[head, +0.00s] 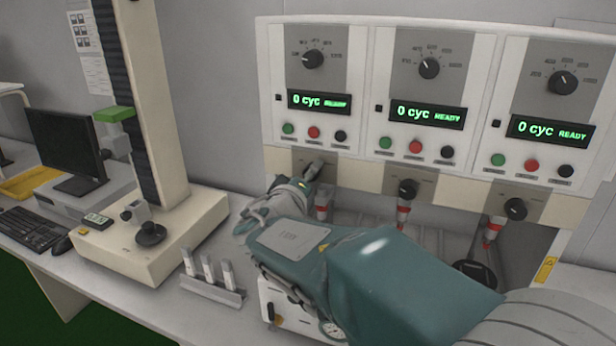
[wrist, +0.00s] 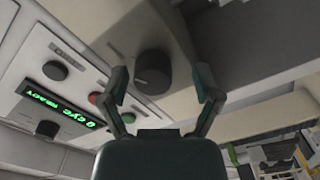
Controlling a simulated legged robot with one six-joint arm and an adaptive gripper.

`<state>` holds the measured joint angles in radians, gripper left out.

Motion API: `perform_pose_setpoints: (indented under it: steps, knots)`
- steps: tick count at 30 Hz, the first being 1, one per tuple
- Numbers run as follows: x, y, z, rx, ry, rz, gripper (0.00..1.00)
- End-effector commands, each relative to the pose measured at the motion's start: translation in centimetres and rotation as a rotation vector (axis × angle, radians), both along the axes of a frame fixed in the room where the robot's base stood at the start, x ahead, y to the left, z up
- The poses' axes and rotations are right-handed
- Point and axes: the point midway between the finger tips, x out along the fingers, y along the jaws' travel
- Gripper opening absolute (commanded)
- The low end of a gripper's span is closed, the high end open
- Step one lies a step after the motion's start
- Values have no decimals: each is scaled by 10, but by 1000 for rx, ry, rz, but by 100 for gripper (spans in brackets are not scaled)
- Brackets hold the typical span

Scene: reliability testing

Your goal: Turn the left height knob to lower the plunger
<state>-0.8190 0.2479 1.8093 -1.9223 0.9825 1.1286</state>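The left height knob (wrist: 153,72) is a round black knob on a grey plate under the left test station. In the wrist view it sits between the two fingertips of my gripper (wrist: 162,82), with a gap on each side. The fingers are spread and do not visibly touch it. In the head view my gripper (head: 305,180) is at the left station's lower panel (head: 328,163) and hides most of this knob. The left plunger (head: 322,206), with a red band, shows partly behind my arm; its lower end is hidden.
The middle height knob (head: 408,188) and right height knob (head: 515,208) are to the right, above red-banded plungers. The displays read 0 cyc READY.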

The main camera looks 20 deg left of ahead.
Motion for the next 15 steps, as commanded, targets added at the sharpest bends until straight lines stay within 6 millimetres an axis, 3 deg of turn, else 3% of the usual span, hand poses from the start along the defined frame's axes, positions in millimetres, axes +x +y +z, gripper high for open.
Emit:
perform_pose_setpoints:
  steps: [8, 15]
  knots:
    - [-12, 1, 3, 3, -4, 2, 82]
    - [-60, 6, 2, 2, -3, 4, 82]
